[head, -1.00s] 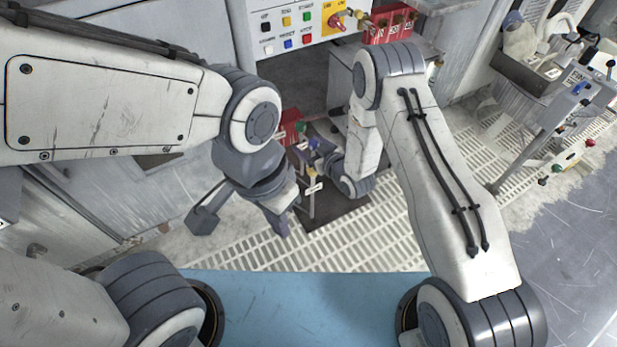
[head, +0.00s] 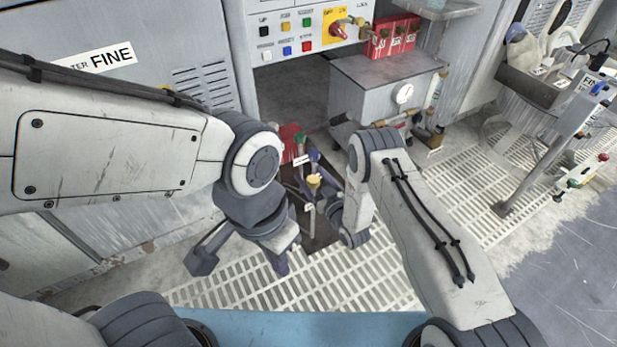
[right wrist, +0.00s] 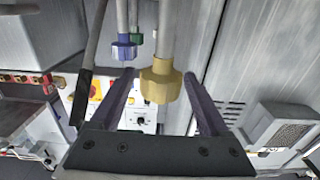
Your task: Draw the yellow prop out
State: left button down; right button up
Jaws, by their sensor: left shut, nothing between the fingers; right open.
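The yellow prop (head: 314,180) is a pale rod with a yellow knob, standing in a dark recess in front of the machine. In the right wrist view the yellow knob (right wrist: 161,82) lies between the spread fingers of my right gripper (right wrist: 160,74), with gaps on both sides. In the head view my right gripper (head: 328,196) is low beside the prop, partly hidden by its own wrist. My left gripper (head: 279,264) is shut and empty, lower and left of the prop, pointing down over the floor grating.
A blue-knobbed prop (head: 314,156) and a green-knobbed one (head: 301,138) stand just behind the yellow one. A red block (head: 289,140) is beside them. A grey cabinet with a gauge (head: 385,85) stands at the back. Floor grating (head: 370,275) lies clear in front.

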jog(key=shift+x, duration=1)
grip_shut()
dwell(0.8)
